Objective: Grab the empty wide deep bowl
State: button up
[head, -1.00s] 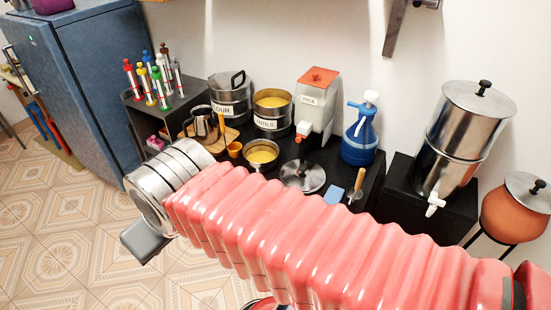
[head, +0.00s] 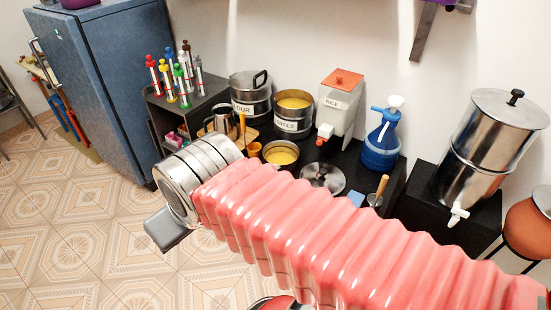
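I cannot make out an empty wide deep bowl in the head view. A small round pan (head: 281,153) on the black counter holds yellow contents, so it is not empty. My pink ribbed arm crosses the lower part of the picture and hides part of the counter and floor. My gripper (head: 170,232) is at the arm's left end, past the silver cuff, over the tiled floor. Only a grey part of it shows; its fingers are not clear, and nothing is visibly held.
The black counter (head: 350,172) carries a flour pot (head: 250,97), a lentils pot (head: 292,125), a rice dispenser (head: 338,108), a blue jug (head: 382,140) and a flat lid (head: 323,177). A steel urn (head: 490,140) stands right. A blue cabinet (head: 95,90) stands left. Tiled floor (head: 80,230) is open.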

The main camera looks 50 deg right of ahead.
aim_at(284, 154)
jog(key=i, duration=0.9)
jog(key=z, duration=0.05)
